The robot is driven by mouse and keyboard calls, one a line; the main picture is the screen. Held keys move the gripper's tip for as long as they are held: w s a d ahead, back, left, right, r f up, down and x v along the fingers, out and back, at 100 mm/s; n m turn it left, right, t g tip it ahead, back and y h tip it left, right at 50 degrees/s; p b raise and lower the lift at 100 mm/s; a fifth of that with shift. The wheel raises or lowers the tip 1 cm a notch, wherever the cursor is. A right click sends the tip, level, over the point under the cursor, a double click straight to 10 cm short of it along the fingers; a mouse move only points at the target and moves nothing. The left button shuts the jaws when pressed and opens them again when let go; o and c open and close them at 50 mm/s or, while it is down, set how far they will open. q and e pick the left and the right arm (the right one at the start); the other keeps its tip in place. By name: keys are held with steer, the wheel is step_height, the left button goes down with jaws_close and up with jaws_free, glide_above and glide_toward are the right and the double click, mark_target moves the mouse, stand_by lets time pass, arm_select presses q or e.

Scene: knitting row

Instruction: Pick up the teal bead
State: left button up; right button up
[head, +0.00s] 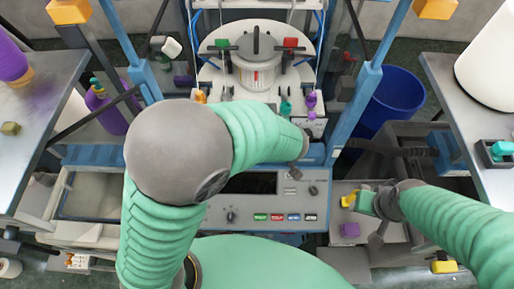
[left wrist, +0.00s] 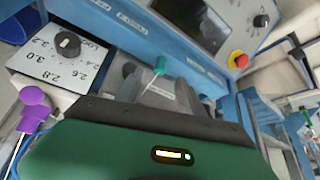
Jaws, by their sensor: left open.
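The teal bead (head: 285,107) is a small rounded knob in front of the round machine in the head view. In the left wrist view the teal bead (left wrist: 160,64) sits atop a thin pale pin, just beyond my left gripper (left wrist: 158,92). That gripper is open, with its dark fingers either side of the pin's line; no contact with the bead shows.
A purple knob (head: 311,99) stands close right of the bead; it shows at left in the wrist view (left wrist: 34,106). The round machine (head: 257,62) is behind. A dial plate (left wrist: 62,58) and control panel (head: 265,205) are near. Blue posts (head: 365,90) flank the area.

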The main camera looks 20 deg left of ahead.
arm_select(q)
steer(key=x, duration=0.9)
steer(key=shift+w+a+b, duration=0.3)
steer(key=shift+w+b, duration=0.1)
steer(key=shift+w, duration=0.05)
steer(key=shift+s, duration=0.1)
jaws_close()
